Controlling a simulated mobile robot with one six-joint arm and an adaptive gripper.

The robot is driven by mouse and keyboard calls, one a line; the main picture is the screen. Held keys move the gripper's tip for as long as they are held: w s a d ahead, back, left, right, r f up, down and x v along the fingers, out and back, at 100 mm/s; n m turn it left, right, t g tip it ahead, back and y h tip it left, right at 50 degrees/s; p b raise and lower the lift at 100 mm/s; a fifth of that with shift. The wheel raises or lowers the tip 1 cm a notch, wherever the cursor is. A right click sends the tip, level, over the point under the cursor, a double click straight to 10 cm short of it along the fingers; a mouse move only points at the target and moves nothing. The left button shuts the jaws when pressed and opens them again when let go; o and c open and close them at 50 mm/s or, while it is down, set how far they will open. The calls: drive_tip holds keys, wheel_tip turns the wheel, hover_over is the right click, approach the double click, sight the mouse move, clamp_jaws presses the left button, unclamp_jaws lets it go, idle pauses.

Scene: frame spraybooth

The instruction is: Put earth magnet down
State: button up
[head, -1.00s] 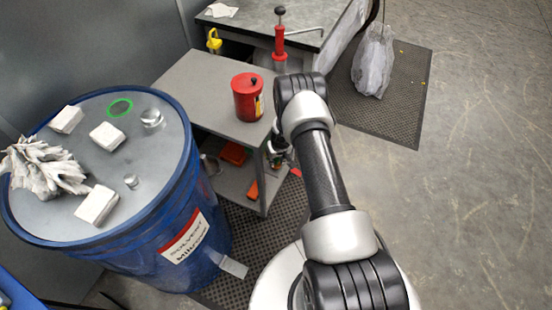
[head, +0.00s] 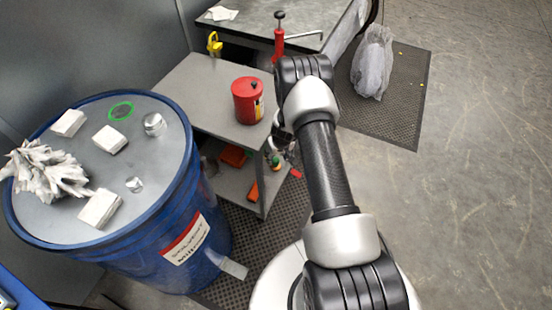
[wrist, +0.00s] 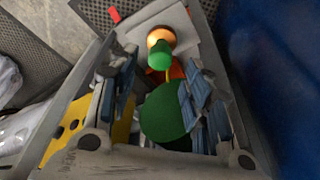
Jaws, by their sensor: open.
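My gripper (wrist: 160,82) is open in the wrist view, with one finger pad at each side. A green round thing (wrist: 166,112) shows between the fingers. Just beyond it is a small green and orange item (wrist: 160,50), in front of a pale surface. I cannot tell which of these, if either, is the earth magnet, or whether a finger touches it. In the head view my gripper (head: 281,143) hangs beside the right side of the grey shelf cart (head: 185,88), mostly hidden by my arm. A small green and orange item (head: 275,163) shows just below it.
A red can (head: 247,100) stands on the cart top, and orange items (head: 233,155) lie on its lower shelf. Floor at right is clear beyond a bag (head: 372,65).

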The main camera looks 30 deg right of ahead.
drive_tip(key=v, duration=0.6)
drive_tip(key=shift+r+p, duration=0.25)
drive_tip(key=shift+p, duration=0.05)
drive_tip(key=shift+s, duration=0.15)
